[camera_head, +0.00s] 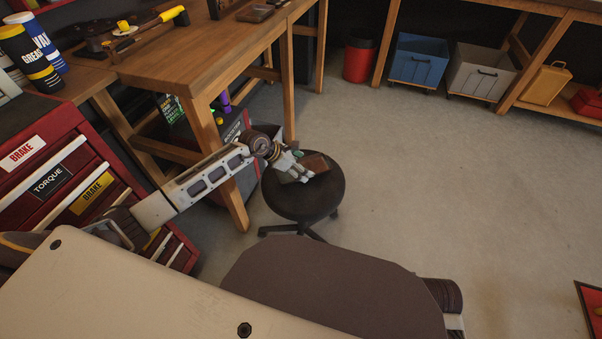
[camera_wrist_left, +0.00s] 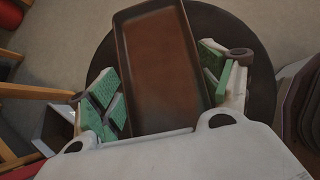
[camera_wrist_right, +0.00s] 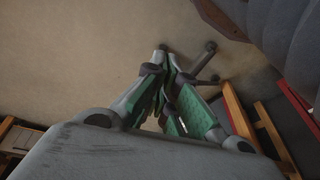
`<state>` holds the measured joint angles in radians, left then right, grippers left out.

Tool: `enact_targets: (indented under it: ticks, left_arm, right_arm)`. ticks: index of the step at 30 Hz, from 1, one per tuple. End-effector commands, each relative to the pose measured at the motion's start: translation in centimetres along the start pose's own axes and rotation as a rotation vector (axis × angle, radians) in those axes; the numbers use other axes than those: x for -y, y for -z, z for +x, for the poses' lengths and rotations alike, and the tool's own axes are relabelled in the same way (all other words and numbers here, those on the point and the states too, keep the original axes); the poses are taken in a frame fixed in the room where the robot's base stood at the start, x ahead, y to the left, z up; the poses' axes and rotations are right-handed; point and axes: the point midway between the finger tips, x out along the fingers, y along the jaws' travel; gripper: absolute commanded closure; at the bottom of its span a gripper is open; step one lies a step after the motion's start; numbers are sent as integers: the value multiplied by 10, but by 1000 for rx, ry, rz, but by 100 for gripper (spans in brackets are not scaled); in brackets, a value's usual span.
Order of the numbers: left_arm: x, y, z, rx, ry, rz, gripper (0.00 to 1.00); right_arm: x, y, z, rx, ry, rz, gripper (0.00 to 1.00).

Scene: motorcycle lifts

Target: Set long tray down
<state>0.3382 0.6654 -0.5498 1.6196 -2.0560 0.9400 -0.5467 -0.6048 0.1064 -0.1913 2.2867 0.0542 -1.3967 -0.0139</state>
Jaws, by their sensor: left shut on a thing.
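The long tray (camera_head: 317,163) is brown, rectangular and shallow, with a raised rim. It is at the black round stool seat (camera_head: 318,196); I cannot tell whether it rests on the seat or hangs just above it. In the left wrist view the long tray (camera_wrist_left: 160,55) lies lengthwise between the green-padded fingers, over the dark seat (camera_wrist_left: 245,30). My left gripper (camera_head: 296,172) is shut on its near part, and the hand hides the near end. My right gripper (camera_wrist_right: 166,75) is shut and empty above the floor, outside the head view.
A wooden workbench (camera_head: 190,60) and a red drawer cabinet (camera_head: 60,165) stand at the left, close to my left arm. A red bin (camera_head: 359,60), a blue box (camera_head: 418,60) and a grey box (camera_head: 481,72) stand at the back. The floor right of the stool is clear.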

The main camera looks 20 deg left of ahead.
Motion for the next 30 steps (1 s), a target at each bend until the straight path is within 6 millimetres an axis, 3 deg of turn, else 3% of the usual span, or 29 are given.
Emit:
enact_targets:
  ticks: [8,14,18,28,29,30]
  left_arm:
    - [0,11,13,1,1,-1,51]
    - [0,23,26,1,-1,0,51]
    - [0,24,28,2,-1,1,51]
    - [0,26,30,1,-1,1,51]
    - [0,26,30,0,0,0,17]
    - [0,26,29,0,0,0,12]
  right_arm:
    - [0,-5,5,9,2,-1,100]
    - [2,3,-9,-19,5,-4,100]
    - [3,8,-16,-34,6,-6,100]
    - [3,4,-11,-24,7,-6,100]
    - [3,4,-12,-25,7,-6,100]
    - [3,4,-12,-26,7,-6,100]
